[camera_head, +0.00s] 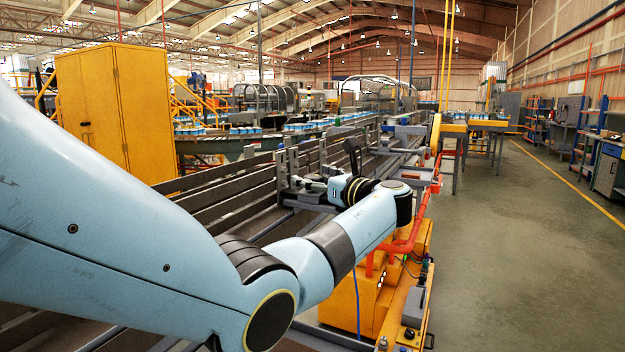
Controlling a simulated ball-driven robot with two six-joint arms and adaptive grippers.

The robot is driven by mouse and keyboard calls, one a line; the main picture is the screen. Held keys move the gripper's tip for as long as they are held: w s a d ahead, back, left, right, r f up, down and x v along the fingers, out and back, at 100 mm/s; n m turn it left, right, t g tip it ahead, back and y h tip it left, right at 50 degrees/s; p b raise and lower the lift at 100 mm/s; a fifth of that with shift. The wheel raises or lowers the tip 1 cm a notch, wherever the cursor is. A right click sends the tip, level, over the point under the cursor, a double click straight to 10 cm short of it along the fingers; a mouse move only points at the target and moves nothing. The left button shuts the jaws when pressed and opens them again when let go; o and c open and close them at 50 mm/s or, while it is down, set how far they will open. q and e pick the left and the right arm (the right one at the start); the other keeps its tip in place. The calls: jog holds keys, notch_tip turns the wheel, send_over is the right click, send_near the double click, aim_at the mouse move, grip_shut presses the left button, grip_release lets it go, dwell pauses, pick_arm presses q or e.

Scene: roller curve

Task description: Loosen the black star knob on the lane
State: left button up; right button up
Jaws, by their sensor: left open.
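My left gripper (308,185) is at the end of the light blue arm that comes in from the left. It is open and points left, beside the grey upright brackets on the edge of the lane (225,183). It is small in the picture, and I cannot see anything between its fingers. I cannot make out the black star knob for certain. It may be hidden by the gripper or the brackets, or be too small to tell. A dark upright piece (352,150) stands just behind my wrist; I cannot tell what it is. My right gripper is not in view.
An orange-yellow machine base (362,300) with red pipes stands below my wrist. A yellow cabinet (118,105) is at the back left. Blue-topped goods (245,130) stand on a conveyor further back. The grey floor (530,250) at the right is clear.

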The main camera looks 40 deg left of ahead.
pick_arm(q)
jog(key=s+d, duration=0.1)
jog(key=d, duration=1)
jog(key=shift+s, duration=0.35)
jog(key=shift+c, duration=0.2)
